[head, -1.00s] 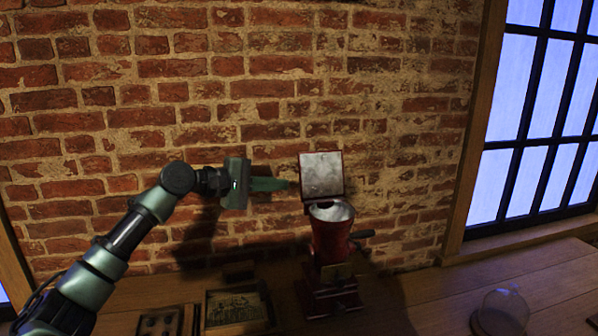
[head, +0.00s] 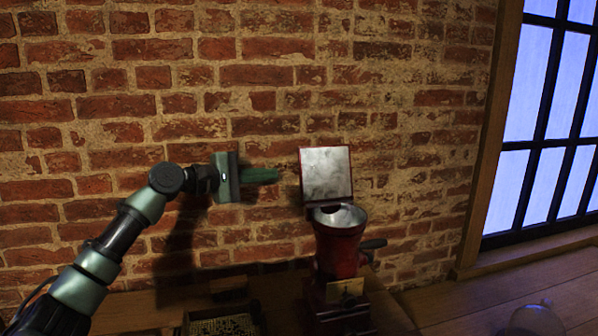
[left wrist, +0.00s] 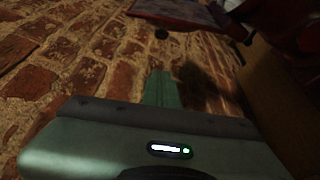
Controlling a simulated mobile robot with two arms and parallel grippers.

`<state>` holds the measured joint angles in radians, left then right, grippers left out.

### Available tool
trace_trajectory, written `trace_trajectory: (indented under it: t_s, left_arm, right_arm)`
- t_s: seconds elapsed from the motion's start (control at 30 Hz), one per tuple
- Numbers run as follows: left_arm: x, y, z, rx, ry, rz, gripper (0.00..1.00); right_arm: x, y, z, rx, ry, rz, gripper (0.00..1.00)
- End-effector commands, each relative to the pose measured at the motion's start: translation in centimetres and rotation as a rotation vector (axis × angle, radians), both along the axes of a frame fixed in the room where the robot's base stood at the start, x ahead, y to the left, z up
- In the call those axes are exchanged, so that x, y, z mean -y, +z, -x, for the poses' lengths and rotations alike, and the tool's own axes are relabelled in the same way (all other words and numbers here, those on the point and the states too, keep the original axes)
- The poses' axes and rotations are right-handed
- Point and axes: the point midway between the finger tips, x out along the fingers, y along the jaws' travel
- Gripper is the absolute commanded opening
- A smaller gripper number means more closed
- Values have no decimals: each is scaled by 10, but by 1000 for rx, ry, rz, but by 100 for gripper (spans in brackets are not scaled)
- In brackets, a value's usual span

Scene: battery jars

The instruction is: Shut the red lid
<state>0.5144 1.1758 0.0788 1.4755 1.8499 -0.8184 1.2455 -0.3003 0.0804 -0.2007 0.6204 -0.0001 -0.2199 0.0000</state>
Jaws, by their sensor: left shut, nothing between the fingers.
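The red lid (head: 326,175) stands open and upright at the back of the red grinder (head: 337,245), its grey metal inner face toward me. The grinder's funnel mouth shows uncovered below it. My left gripper (head: 277,175) is shut and empty, its fingers pointing right, a short gap left of the lid's edge. In the left wrist view the shut fingers (left wrist: 162,88) point toward the wall side, and the lid (left wrist: 175,12) shows at the top, with part of the red grinder body (left wrist: 285,22) at the upper right. My right gripper is not in view.
A brick wall (head: 120,60) stands close behind the grinder and my left arm. A dark tray (head: 222,325) lies on the table left of the grinder. A crank handle (head: 373,244) sticks out to the right. A glass dome (head: 535,318) is at the lower right.

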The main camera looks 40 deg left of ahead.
Motion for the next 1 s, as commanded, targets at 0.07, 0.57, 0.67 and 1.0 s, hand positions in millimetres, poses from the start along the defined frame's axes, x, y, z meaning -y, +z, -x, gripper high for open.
trace_trajectory:
  t_s: [0.07, 0.57, 0.67, 1.0]
  left_arm:
    - [7, 7, -14, 3, -2, 5, 0]
    - [43, -1, -66, -1, -1, -7, 0]
    - [50, 2, -60, -1, 0, -5, 0]
    - [61, 5, -51, 0, 0, -1, 0]
  right_arm:
    - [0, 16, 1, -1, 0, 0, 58]
    - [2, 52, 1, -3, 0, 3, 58]
    - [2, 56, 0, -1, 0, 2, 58]
    - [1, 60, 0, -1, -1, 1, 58]
